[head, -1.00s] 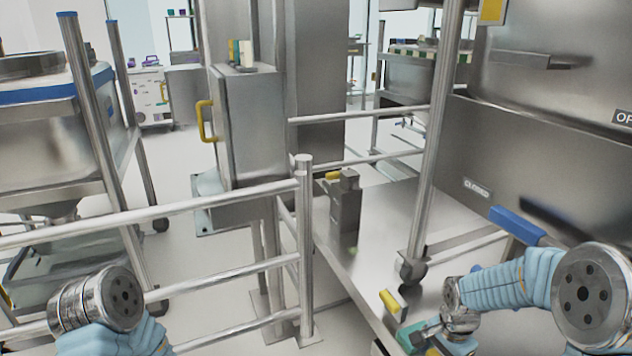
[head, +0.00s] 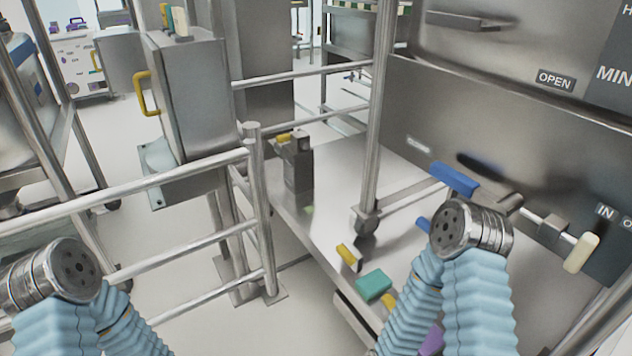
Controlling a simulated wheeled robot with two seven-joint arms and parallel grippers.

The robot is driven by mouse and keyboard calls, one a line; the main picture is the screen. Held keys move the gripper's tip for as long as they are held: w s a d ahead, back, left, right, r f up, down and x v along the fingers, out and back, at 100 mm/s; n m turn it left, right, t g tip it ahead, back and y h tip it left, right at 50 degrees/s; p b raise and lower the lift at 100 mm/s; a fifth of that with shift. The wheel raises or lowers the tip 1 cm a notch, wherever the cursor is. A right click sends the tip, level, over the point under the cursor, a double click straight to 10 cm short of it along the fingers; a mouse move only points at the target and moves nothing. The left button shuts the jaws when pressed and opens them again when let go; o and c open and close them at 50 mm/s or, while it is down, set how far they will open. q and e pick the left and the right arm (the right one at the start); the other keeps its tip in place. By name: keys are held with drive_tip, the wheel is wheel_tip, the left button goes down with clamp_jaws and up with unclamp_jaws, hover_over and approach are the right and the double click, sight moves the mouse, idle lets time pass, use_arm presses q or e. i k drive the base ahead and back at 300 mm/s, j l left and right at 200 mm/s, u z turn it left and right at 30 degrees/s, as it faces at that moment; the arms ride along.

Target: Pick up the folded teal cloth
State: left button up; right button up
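The folded teal cloth (head: 374,285) lies on the low metal platform (head: 335,215), near its front edge, at the bottom centre of the head view. It looks like a small flat block, and no gripper touches it. My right arm, in a light blue sleeve, stands just right of the cloth and runs down out of the picture. Its gripper is out of view. My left arm is at the bottom left, and its gripper is also out of view.
A yellow-and-grey item (head: 349,257) lies just behind the cloth, and a purple item (head: 431,341) lies to its right, partly behind my arm. A dark metal block (head: 298,170) stands farther back. A steel rail (head: 258,210) and a caster post (head: 368,215) bound the platform.

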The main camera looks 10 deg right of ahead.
sight(375, 282)
drive_tip(key=i+j+z, duration=0.15)
drive_tip(key=j+z, duration=0.15)
drive_tip(key=z, duration=0.2)
drive_tip(key=j+z, duration=0.45)
drive_tip(key=i+j+z, duration=0.1)
drive_tip(key=j+z, duration=0.15)
drive_tip(key=z, duration=0.25)
